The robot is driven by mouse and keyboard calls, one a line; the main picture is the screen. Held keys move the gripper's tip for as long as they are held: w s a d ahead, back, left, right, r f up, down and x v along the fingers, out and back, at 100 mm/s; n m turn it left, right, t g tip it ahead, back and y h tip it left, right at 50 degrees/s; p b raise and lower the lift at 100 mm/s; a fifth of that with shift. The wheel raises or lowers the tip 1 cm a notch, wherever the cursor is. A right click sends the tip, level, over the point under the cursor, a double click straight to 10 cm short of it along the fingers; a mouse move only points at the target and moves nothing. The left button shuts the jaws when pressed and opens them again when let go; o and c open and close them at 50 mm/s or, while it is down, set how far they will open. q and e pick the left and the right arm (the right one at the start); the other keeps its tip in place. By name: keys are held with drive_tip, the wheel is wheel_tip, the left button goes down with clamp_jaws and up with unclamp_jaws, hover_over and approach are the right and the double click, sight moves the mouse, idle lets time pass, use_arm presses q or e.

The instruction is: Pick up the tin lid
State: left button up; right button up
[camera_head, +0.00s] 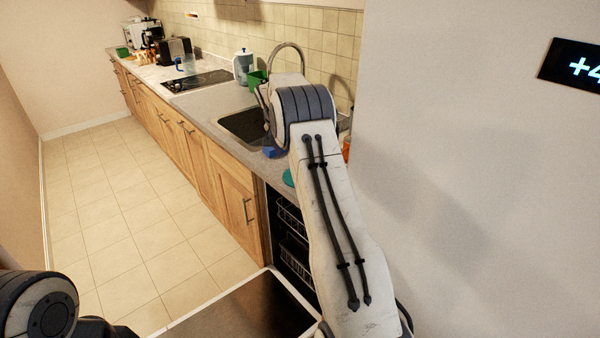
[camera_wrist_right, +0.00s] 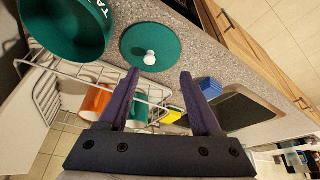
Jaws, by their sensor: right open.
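The tin lid is a flat green disc with a white knob (camera_wrist_right: 150,58). It lies on the speckled counter in the right wrist view, beside a large green tin (camera_wrist_right: 66,24) with white letters. My right gripper (camera_wrist_right: 159,73) is open and empty, with its purple fingertips pointing toward the lid near its lower edge. I cannot tell how high the fingers are above it. In the head view my right arm hides most of this spot; only a small teal piece (camera_head: 288,178) shows beside the arm. My left gripper is out of view.
A wire dish rack (camera_wrist_right: 62,68) holds an orange cup (camera_wrist_right: 95,103) close to my right gripper. A blue block (camera_wrist_right: 210,87) lies by the dark sink (camera_wrist_right: 245,108). The counter edge and wooden cabinets (camera_head: 185,135) run away to the back left, and the tiled floor (camera_head: 130,200) is clear.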

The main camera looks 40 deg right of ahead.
drive_tip(key=shift+m, duration=0.4)
drive_tip(key=d+f, duration=0.1)
drive_tip(key=d+f+p, duration=0.1)
drive_tip(key=d+f, duration=0.2)
drive_tip(key=shift+w+d+f, duration=0.15)
drive_tip(key=shift+w+f, duration=0.15)
drive_tip(key=shift+f, duration=0.05)
drive_tip(key=p+x, duration=0.3)
drive_tip(key=x, duration=0.1)
drive_tip(key=shift+d+f, duration=0.15)
drive_tip(key=shift+d, duration=0.1)
drive_tip(key=shift+w+d+f, duration=0.15)
drive_tip(key=shift+d+f, duration=0.05)
drive_tip(key=shift+f, duration=0.45)
clamp_jaws()
